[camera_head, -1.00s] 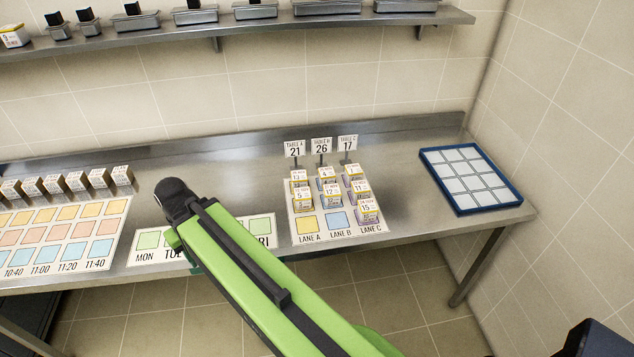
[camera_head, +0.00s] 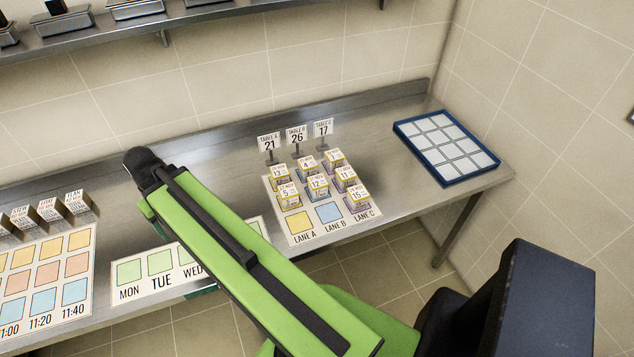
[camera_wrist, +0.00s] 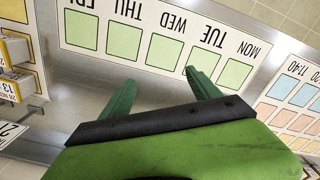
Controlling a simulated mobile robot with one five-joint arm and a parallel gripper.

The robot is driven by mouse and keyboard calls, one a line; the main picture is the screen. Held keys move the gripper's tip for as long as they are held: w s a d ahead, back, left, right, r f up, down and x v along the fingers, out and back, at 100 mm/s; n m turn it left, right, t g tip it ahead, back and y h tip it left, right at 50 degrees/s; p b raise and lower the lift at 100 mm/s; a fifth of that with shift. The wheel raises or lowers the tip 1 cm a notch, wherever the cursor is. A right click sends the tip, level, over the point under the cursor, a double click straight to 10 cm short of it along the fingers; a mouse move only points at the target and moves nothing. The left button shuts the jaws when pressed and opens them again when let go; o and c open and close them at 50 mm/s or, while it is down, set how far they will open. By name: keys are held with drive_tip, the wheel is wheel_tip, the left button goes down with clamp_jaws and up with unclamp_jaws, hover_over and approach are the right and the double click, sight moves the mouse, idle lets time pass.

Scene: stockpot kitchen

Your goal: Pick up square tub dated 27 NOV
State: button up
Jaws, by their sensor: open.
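Several small square tubs stand in rows on the lane card (camera_head: 347,232) in the head view, among them a tub (camera_head: 288,197) in the front of lane A and another (camera_head: 358,199) in lane C. Their date labels are too small for me to tell which reads 27 NOV. In the wrist view, tubs show at the left edge, one with a label that seems to read 28 NOV (camera_wrist: 10,85). My gripper (camera_wrist: 160,80) is open and empty above the weekday card (camera_wrist: 152,48), apart from the tubs.
Numbered table signs (camera_head: 297,136) stand behind the tubs. A blue-rimmed tray (camera_head: 461,179) lies at the right end of the steel counter. Small boxes (camera_head: 50,209) and a timed colour card (camera_head: 88,256) are at left. A shelf (camera_head: 200,22) runs above.

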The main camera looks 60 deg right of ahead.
drive_tip(key=shift+o, duration=0.4)
drive_tip(key=s+d+r+m+p, duration=0.1)
drive_tip(key=s+d+r, duration=0.1)
drive_tip(key=d, duration=0.7)
drive_tip(key=s+d+r+m+p, duration=0.1)
drive_tip(key=s+d+r+p, duration=0.1)
drive_tip(key=d, duration=0.6)
drive_tip(key=shift+s+d, duration=0.25)
drive_tip(key=shift+d, duration=0.1)
drive_tip(key=m+p, duration=0.4)
approach(318, 181)
wheel_tip(318, 181, down, 12)
drive_tip(key=b, duration=1.8)
drive_tip(key=shift+r, duration=0.25)
drive_tip(key=c, duration=1.6)
